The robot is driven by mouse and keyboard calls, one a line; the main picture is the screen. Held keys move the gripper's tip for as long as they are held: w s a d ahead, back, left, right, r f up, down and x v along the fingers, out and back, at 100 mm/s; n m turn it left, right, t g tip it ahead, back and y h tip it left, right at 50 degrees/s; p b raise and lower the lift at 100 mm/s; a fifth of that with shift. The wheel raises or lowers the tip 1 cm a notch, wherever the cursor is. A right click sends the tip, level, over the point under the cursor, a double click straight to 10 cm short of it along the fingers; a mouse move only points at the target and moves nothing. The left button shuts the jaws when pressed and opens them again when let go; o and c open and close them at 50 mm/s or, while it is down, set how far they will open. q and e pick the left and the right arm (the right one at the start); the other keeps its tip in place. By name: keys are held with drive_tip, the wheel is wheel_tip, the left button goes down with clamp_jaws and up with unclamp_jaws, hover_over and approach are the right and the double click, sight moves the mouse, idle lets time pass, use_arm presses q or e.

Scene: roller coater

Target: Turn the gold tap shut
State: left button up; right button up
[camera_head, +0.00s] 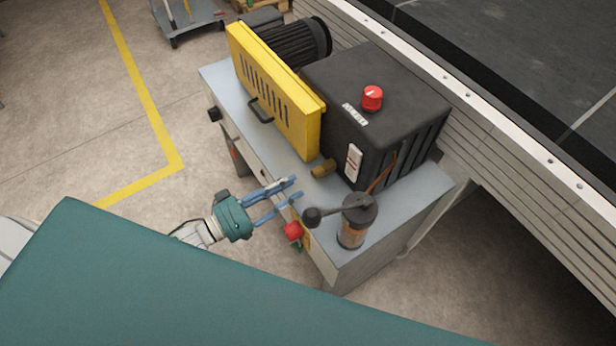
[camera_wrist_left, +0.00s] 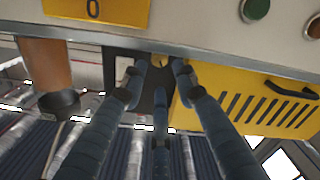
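The gold tap (camera_head: 323,168) is a small brass-coloured cylinder low on the near side of the black box (camera_head: 375,110), just above the grey cabinet top. My left gripper (camera_head: 298,189) is open and empty, its blue fingers pointing at the tap from the left and apart from it. In the left wrist view the spread fingertips (camera_wrist_left: 160,76) frame the dark gap beside the yellow guard. A small gold patch shows between them there, but the fingers hide much of it and I cannot tell its shape. My right gripper is not in view.
A canister (camera_head: 352,230) with a dark lever and round knob stands close right of the fingers. A red button (camera_head: 292,231) is on the cabinet front below. The yellow slotted guard (camera_head: 275,95) with a black handle rises to the left. The grey cabinet top (camera_head: 408,190) is bare at right.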

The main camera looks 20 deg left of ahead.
sight(313, 175)
use_arm(q)
drive_tip(key=b+x, duration=0.1)
drive_tip(key=x, duration=0.5)
